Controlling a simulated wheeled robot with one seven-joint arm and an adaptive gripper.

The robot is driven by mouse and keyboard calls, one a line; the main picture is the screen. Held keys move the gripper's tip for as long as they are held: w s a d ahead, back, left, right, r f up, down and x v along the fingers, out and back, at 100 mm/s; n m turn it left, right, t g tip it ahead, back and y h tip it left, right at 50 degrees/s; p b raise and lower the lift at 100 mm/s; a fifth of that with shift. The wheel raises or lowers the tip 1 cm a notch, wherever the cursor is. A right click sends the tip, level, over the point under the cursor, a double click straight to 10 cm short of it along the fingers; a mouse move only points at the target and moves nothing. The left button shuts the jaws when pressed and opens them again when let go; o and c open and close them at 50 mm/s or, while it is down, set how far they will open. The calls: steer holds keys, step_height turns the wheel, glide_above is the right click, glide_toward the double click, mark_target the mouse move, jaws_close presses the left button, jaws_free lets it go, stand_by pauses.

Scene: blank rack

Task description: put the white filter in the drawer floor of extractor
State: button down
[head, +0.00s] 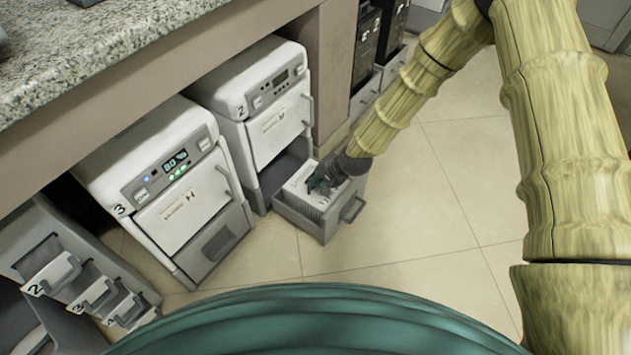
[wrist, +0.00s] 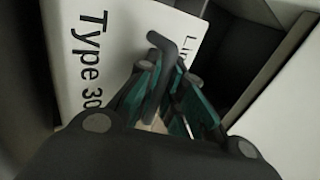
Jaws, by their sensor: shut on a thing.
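The white filter (head: 302,188) is a white block with ribbed sides. It sits inside the open bottom drawer (head: 326,229) of the extractor (head: 262,98) marked 2. In the wrist view the filter's white top face (wrist: 95,35) shows black print reading "Type 30" and a dark handle. My gripper (head: 320,184) is over the filter at the drawer. In the wrist view my gripper (wrist: 168,95) has its teal-lined fingers closed around the dark handle. Whether the filter's underside touches the drawer floor is hidden.
A second extractor (head: 165,190), marked 3, stands to the left with its bottom drawer shut. A grey rack (head: 60,270) with numbered handles is at lower left. A granite counter (head: 90,50) overhangs the machines. Tiled floor (head: 430,200) is clear to the right.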

steer(key=c, duration=1.5)
jaws_free()
steer(key=shift+c, duration=0.2)
steer(key=p+v, duration=0.5)
steer(key=v, duration=0.7)
steer(key=shift+r, duration=0.1)
